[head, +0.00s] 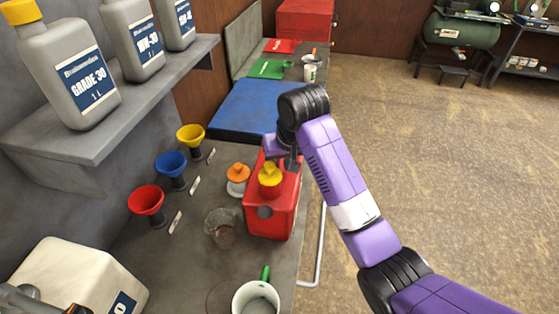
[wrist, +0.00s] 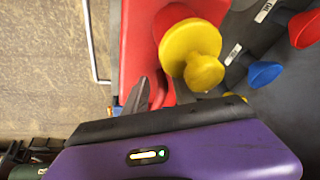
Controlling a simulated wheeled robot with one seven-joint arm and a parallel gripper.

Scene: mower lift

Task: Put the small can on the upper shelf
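A red can (head: 284,215) with a yellow cap stands on the grey bench (head: 190,262) near its right edge. In the wrist view the red can (wrist: 138,45) and its yellow cap fill the upper middle. My gripper (head: 288,160) is at the can's far end, close to its top. The fingers (wrist: 146,92) show in the wrist view against the can's red body. Whether they are apart or closed on its handle is hidden. A grey wall shelf (head: 95,140) above the bench at left holds several grey oil bottles (head: 75,75).
Red (head: 146,200), blue (head: 171,164) and yellow (head: 190,135) funnels stand along the wall. A glass jar (head: 222,228), an orange-capped container (head: 238,178) and a white mug (head: 256,298) are near the can. A white container (head: 75,278) is at lower left. Open floor lies right.

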